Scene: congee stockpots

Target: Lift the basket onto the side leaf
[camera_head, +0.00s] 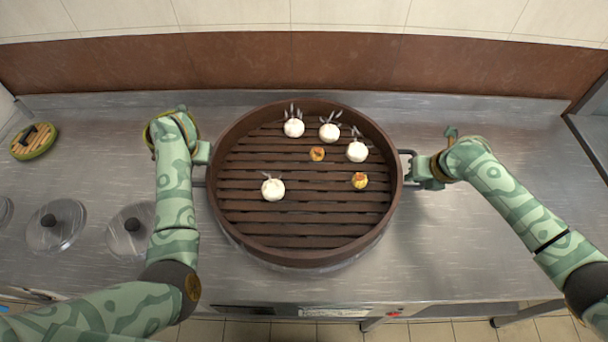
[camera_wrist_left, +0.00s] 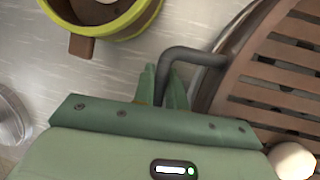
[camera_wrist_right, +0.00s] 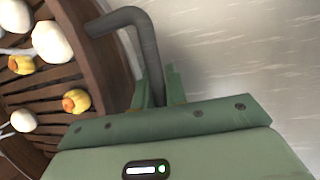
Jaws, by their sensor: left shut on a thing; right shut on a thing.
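The basket (camera_head: 300,252) is a large round brown steamer with a slatted floor, in the middle of the steel counter in the head view. White buns (camera_head: 273,189) with thin grey pieces and two small yellow dumplings (camera_head: 360,180) lie in it. My left gripper (camera_head: 203,163) is shut on the dark bent handle (camera_wrist_left: 190,56) on the basket's left side. My right gripper (camera_head: 412,172) is shut on the right handle (camera_wrist_right: 132,20). The basket looks level; I cannot tell whether its underside touches the counter. The side leaf cannot be identified for certain.
A green-rimmed round item (camera_head: 35,141) lies at far left, and a similar green-rimmed vessel (camera_wrist_left: 112,32) is beside my left gripper. Counter right of the basket is clear, up to a raised steel edge (camera_head: 590,135).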

